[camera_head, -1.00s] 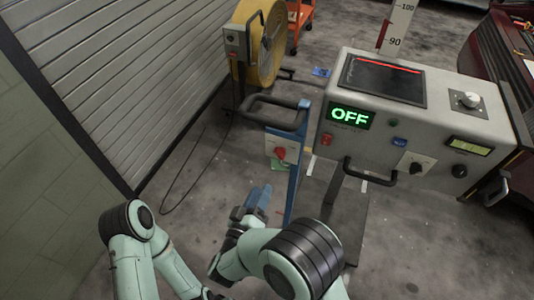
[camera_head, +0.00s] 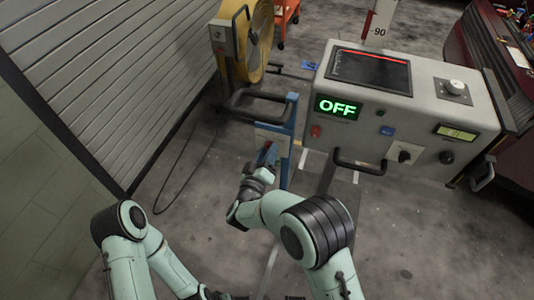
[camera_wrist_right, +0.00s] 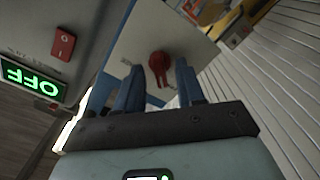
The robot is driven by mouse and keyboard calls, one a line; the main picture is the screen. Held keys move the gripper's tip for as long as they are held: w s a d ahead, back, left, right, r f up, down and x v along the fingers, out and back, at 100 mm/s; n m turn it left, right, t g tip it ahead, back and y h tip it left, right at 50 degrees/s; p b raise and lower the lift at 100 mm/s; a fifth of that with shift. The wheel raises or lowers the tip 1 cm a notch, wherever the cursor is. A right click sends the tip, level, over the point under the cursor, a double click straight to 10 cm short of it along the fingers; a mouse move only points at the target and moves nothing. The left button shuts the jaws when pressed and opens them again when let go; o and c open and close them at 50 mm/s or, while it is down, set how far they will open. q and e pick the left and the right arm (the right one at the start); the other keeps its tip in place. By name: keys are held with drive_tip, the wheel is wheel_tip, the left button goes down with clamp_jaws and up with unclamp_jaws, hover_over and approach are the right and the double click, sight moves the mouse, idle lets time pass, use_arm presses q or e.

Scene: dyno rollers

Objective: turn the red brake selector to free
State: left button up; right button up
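The red brake selector (camera_wrist_right: 159,62) is a round red knob with a short lever on a pale plate (camera_wrist_right: 182,40). In the right wrist view it shows between the two blue fingers of my right gripper (camera_wrist_right: 158,84), with its lever towards the gripper. The fingers are apart, one on each side of the lever; whether they touch it I cannot tell. In the head view my right gripper (camera_head: 267,157) is in front of the plate (camera_head: 273,138) on the blue post and hides most of the selector.
A grey console (camera_head: 395,115) with a green OFF display (camera_head: 338,107) stands right of the post. A black handle bar (camera_head: 258,107) crosses above the plate. A yellow reel (camera_head: 262,40) and a shutter wall (camera_head: 110,80) are behind and left. Open floor lies left.

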clamp_jaws()
use_arm(q)
drive_tip(key=shift+f, duration=0.2)
use_arm(e)
drive_tip(key=shift+m, duration=0.3)
use_arm(q)
drive_tip(key=w+a+f+t+y+b, duration=0.1)
drive_tip(key=w+a+f+t+b, duration=0.2)
drive_tip(key=w+f+b, duration=0.7)
drive_tip(key=shift+w+a+f+n+t+b, duration=0.4)
drive_tip(key=shift+w+a+b, duration=0.15)
drive_tip(key=shift+a, duration=0.2)
use_arm(e)
drive_tip(key=shift+s+d+m, duration=0.1)
drive_tip(key=shift+d+m, duration=0.05)
drive_tip(key=shift+m, duration=8.65)
